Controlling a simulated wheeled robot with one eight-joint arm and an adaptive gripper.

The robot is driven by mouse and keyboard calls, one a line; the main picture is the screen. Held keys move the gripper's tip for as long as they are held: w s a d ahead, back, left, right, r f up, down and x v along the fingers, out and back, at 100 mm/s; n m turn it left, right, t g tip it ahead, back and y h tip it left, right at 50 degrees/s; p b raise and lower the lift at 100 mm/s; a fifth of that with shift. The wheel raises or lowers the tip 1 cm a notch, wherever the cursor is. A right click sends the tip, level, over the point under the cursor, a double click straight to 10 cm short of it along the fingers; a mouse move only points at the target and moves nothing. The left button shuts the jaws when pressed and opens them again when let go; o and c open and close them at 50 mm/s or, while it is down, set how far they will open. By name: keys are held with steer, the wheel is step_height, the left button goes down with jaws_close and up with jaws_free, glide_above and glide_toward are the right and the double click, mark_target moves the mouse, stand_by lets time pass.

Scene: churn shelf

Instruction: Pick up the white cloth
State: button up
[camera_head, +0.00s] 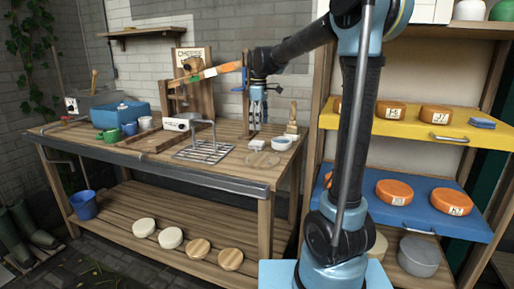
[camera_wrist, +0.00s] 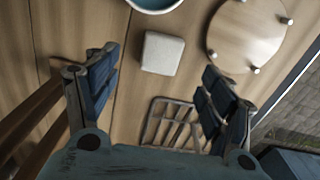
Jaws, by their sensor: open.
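The white cloth (camera_head: 257,145) looks like a small folded square pad. It lies flat on the wooden bench (camera_head: 232,166), near its right end. In the wrist view the white cloth (camera_wrist: 163,53) is in full sight, near the line between the fingertips. My gripper (camera_head: 258,122) points down above the bench, a little behind the cloth in the head view. In the wrist view my gripper (camera_wrist: 160,64) has its two blue-padded fingers spread wide with nothing between them. The height gap to the cloth is hard to judge.
A blue-rimmed bowl (camera_head: 282,143) sits close to the cloth. A wire rack (camera_head: 204,150) stands to the left. Shelves with orange cheeses on a yellow tray (camera_head: 395,128) are at right.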

mark_target(258, 142)
steer(key=shift+a+f, duration=0.15)
steer(key=shift+f, duration=2)
steer(key=shift+a+f, duration=0.1)
steer(key=shift+f, duration=2.05)
steer(key=c, duration=1)
